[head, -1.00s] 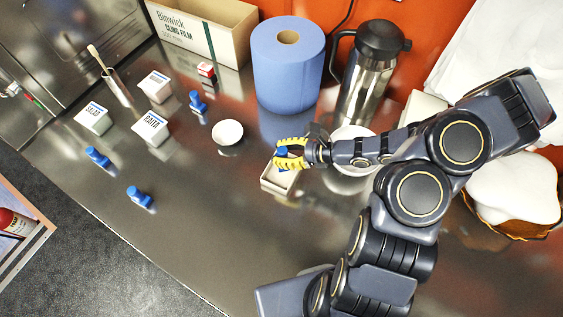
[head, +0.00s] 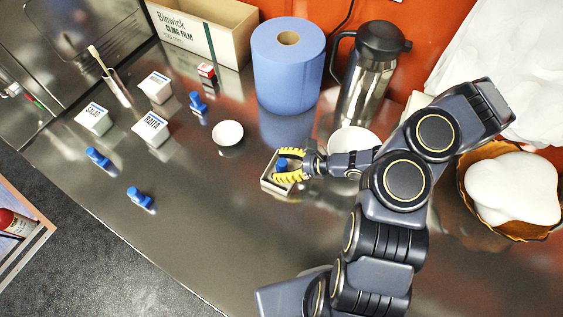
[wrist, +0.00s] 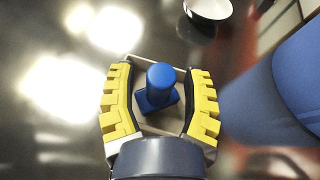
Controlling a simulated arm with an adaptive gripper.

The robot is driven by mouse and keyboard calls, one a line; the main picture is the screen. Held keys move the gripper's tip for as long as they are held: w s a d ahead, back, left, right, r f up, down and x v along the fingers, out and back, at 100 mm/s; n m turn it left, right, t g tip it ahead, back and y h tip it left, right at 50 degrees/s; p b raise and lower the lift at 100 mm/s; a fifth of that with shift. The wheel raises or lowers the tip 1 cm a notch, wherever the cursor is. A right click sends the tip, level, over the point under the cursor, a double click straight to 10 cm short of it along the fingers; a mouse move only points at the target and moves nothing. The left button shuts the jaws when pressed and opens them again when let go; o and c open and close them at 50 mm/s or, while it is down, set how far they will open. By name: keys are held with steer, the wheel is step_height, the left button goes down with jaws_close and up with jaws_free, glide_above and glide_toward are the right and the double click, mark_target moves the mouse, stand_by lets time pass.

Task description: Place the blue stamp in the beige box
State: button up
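The beige box (head: 272,189) is a small open tray on the metal counter, near the middle of the head view. A blue stamp (head: 282,163) stands upright inside it. In the wrist view the stamp (wrist: 160,82) rests within the box (wrist: 172,123), its square base on or close to the floor. My gripper (head: 279,166) is over the box with its yellow fingers spread, one on each side of the stamp. The wrist view shows clear gaps between both fingers and the stamp. The gripper's fingers hide parts of the box rim.
Three other blue stamps (head: 197,102) (head: 97,157) (head: 140,197) stand on the left of the counter among white labelled tubs (head: 153,130). A white bowl (head: 228,133), blue paper roll (head: 288,70) and steel flask (head: 368,85) are near. The front counter is clear.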

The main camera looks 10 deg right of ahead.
steer(key=shift+r, duration=0.15)
steer(key=shift+s+d+r, duration=0.1)
steer(key=shift+d, duration=0.15)
steer(key=shift+v, duration=1.25)
steer(key=s+a+r+n+g+h, duration=0.1)
steer(key=s+a+r+n+g, duration=0.3)
steer(key=r+n, duration=0.4)
steer(key=s+a+r+n+g+h, duration=0.2)
steer(key=s+a+r+n+g, duration=0.3)
steer(key=r, duration=0.5)
steer(key=s+d+r+n+t+h, duration=0.1)
steer(key=s+d+r+n+h, duration=0.6)
steer(key=s+n+h, duration=0.2)
steer(key=shift+s+d+r+n, duration=0.15)
steer(key=shift+s+r+n, duration=0.25)
steer(key=shift+s+n, duration=0.25)
